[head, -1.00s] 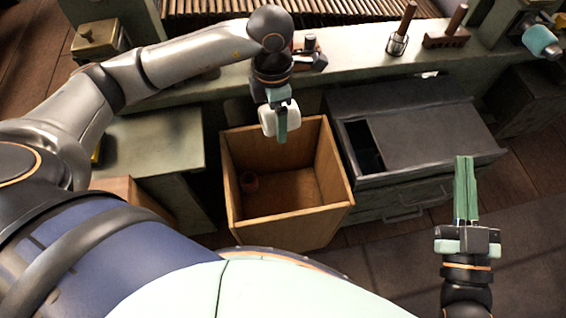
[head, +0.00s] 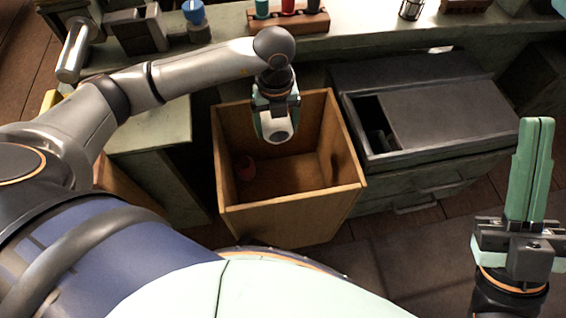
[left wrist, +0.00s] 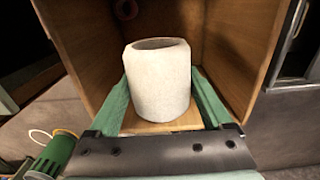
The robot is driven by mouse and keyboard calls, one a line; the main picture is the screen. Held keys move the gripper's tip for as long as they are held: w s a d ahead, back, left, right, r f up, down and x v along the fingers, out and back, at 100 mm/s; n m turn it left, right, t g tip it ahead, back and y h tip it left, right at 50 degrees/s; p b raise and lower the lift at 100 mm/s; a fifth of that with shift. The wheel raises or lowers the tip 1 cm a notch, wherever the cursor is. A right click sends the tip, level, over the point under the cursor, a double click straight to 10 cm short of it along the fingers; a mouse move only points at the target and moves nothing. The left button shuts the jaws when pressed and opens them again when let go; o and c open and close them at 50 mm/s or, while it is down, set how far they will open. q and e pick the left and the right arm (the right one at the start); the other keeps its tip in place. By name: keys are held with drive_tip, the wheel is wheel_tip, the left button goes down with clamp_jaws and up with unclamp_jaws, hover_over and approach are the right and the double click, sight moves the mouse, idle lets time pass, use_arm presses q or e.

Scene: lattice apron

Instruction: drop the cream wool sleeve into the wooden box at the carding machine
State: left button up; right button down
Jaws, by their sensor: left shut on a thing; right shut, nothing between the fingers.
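The cream wool sleeve (left wrist: 158,82) is a short hollow cylinder between the two green fingers of my left gripper in the left wrist view. In the head view the sleeve (head: 275,130) shows below the fingers of my left gripper (head: 272,112), which is shut on it. The gripper points down over the open top of the wooden box (head: 290,222), near its back part. The box wall (left wrist: 85,40) also shows behind the sleeve in the wrist view. My right gripper (head: 532,130) is shut and empty at the right, far from the box.
A dark cabinet (head: 430,120) with a partly open top stands right of the box. A green bench (head: 150,125) is on the left. Several items, including a wooden rack (head: 290,22), stand on the ledge behind.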

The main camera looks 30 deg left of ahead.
use_arm(q)
wheel_tip(320, 180, down, 5)
drive_tip(key=b, duration=0.4)
use_arm(e)
drive_tip(key=shift+m, duration=0.5)
drive_tip(key=f, duration=0.4)
drive_tip(key=shift+w+a+f, duration=0.1)
drive_tip(key=shift+a+f, duration=0.1)
drive_tip(key=shift+f, duration=0.15)
use_arm(q)
drive_tip(key=o, duration=0.8)
drive_tip(key=shift+c, duration=0.2)
wheel_tip(320, 180, up, 11)
drive_tip(key=p, duration=0.4)
drive_tip(key=shift+r, duration=0.75)
use_arm(e)
drive_tip(key=shift+n, duration=0.5)
drive_tip(key=r, duration=0.4)
drive_tip(key=shift+d+r, duration=0.2)
drive_tip(key=shift+r, duration=0.1)
